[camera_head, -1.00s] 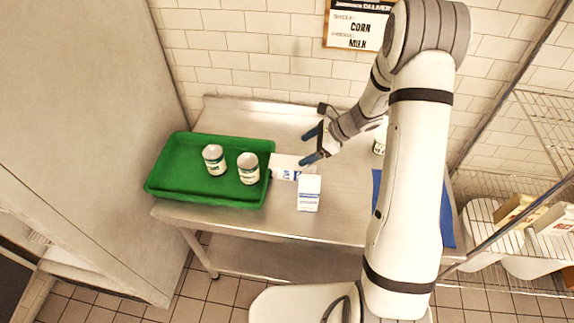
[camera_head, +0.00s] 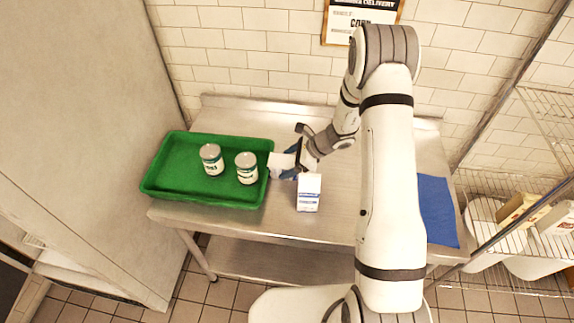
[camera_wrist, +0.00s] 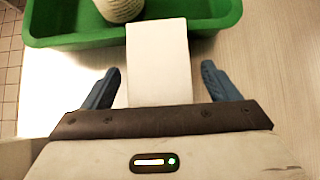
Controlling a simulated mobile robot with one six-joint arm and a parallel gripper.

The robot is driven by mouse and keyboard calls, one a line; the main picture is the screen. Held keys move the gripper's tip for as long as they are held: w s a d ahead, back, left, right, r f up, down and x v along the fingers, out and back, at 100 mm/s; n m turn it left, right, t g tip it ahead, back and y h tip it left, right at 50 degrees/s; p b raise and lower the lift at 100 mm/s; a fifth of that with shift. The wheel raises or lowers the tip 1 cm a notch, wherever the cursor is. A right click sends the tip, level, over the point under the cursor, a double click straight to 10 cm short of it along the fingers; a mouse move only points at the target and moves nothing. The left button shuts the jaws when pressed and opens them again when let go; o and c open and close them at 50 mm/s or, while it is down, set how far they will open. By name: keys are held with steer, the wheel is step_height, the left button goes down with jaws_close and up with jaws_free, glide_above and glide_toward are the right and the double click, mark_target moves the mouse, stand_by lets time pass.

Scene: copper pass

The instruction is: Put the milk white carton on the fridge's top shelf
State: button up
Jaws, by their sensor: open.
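A white carton (camera_head: 281,160) is beside the green tray's right edge, partly covered by my gripper (camera_head: 287,165). In the wrist view the white carton (camera_wrist: 158,62) lies between my gripper's two blue fingers (camera_wrist: 160,88). The fingers are open, with a gap visible on each side of it. A second white carton with blue print (camera_head: 308,193) stands upright on the steel table, nearer the front. I cannot read which carton is milk. A tall grey panel (camera_head: 75,130) fills the left side; no fridge shelf shows.
The green tray (camera_head: 160,185) holds two labelled cans (camera_head: 211,160) on the steel table (camera_head: 335,222). A blue mat (camera_head: 436,210) lies at the table's right. A wire rack (camera_head: 520,240) with cartons and white bins stands at the far right.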

steer(key=shift+a+f, duration=0.1)
steer(key=shift+f, duration=0.05)
steer(key=shift+c, duration=0.5)
steer(key=c, duration=1.3)
steer(key=shift+c, duration=0.9)
